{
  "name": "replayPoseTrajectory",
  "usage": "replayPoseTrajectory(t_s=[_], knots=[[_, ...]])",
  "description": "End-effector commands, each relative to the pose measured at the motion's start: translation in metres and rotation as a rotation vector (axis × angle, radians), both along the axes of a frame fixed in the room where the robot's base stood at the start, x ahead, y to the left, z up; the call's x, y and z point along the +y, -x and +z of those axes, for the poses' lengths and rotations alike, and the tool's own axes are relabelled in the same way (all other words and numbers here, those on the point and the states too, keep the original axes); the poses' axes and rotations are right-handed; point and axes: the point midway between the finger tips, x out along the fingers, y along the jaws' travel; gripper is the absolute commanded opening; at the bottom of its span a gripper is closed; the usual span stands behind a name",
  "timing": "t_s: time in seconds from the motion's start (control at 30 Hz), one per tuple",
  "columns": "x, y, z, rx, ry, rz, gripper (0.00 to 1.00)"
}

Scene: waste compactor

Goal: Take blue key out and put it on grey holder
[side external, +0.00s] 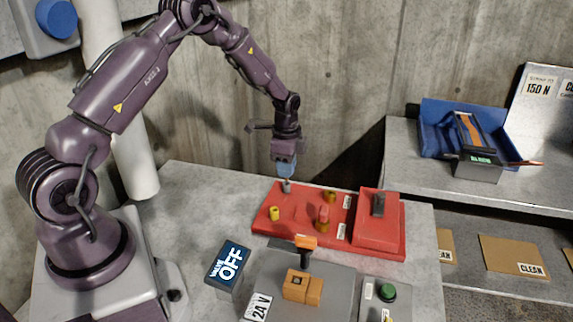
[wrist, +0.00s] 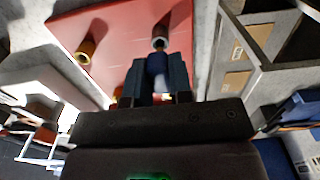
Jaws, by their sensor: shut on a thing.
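My gripper (side external: 285,158) is shut on the blue key (side external: 286,171) above the back left of a red panel (side external: 310,237). The key hangs about upright, just over a grey cylindrical holder (side external: 286,186); whether they touch is unclear. In the wrist view the blue key (wrist: 157,66) sits between the dark fingers of my gripper (wrist: 158,82). The grey holder (wrist: 160,43) shows its dark open top just beyond the key. The key's lower end is hard to make out.
A dark "OFF" sign block (side external: 228,266) and orange-handled parts (side external: 302,287) stand in front. A blue tray (side external: 440,130) lies right.

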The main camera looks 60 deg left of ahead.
Motion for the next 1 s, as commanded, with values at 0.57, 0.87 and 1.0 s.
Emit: replayPoseTrajectory(t_s=[0.57,0.87,1.0], knots=[[0.000,0.000,-0.012,0.000,0.000,0.000,0.00],[0.000,0.000,-0.018,0.000,0.000,0.000,0.00],[0.000,0.000,-0.020,-0.001,-0.001,0.000,0.00]])
